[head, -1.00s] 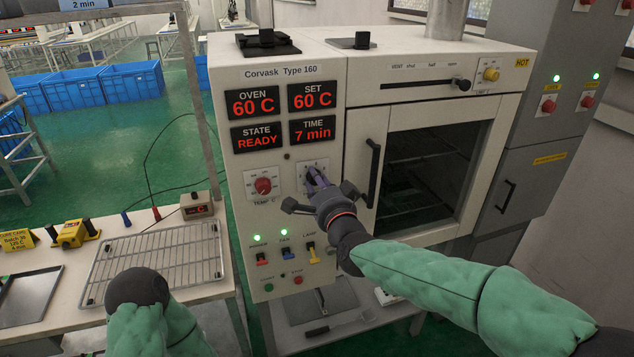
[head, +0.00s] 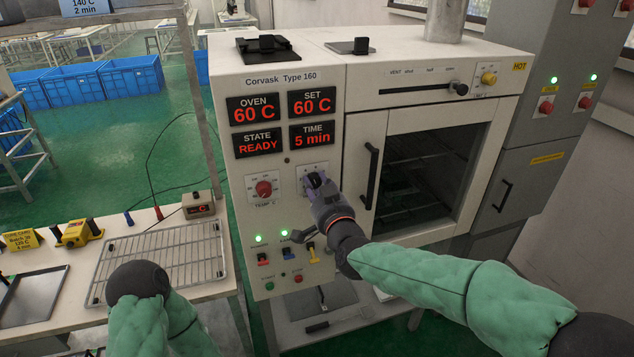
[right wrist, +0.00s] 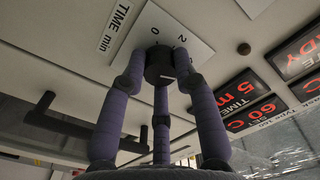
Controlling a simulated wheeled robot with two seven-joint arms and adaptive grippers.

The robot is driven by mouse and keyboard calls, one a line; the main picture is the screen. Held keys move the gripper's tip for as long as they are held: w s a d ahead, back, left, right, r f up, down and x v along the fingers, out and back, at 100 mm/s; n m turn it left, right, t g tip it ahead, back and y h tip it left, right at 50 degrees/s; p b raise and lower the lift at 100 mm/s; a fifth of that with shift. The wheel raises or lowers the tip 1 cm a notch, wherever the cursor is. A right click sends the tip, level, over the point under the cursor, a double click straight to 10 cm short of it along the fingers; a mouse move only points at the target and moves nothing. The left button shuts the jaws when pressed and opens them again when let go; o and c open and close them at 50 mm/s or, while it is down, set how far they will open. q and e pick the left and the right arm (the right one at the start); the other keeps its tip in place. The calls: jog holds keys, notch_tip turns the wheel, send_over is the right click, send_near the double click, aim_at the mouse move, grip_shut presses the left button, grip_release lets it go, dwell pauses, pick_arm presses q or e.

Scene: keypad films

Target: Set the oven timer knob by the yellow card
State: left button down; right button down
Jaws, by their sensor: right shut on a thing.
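The oven timer knob (right wrist: 160,66) is dark and sits on a white dial plate marked "TIME min" on the oven panel. My right gripper (head: 316,181) is shut on this knob, and its purple fingers surround it in the right wrist view. In the head view the gripper mostly hides the knob and part of its dial plate (head: 305,170). The TIME display (head: 312,136) reads 5 min. The yellow card (head: 20,240) stands at the left edge on the bench; its print is small, and its last line seems to read 4 min.
The red temperature knob (head: 264,188) is left of the timer. Coloured switches (head: 287,255) lie below, close under my right gripper. The oven door handle (head: 371,175) is just right of it. A wire rack (head: 160,262) lies on the bench. A blue card (head: 83,6) hangs at upper left.

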jog(key=shift+r+n+p, duration=0.2)
jog(key=shift+n+p, duration=0.1)
jog(key=shift+n, duration=0.8)
jog(key=c, duration=1)
grip_release()
jog(key=shift+o, duration=0.2)
jog(key=shift+f, duration=0.1)
jog(key=shift+s, duration=0.25)
jog(key=v, duration=1.1)
jog(key=shift+s, duration=0.2)
jog(key=shift+d, duration=0.15)
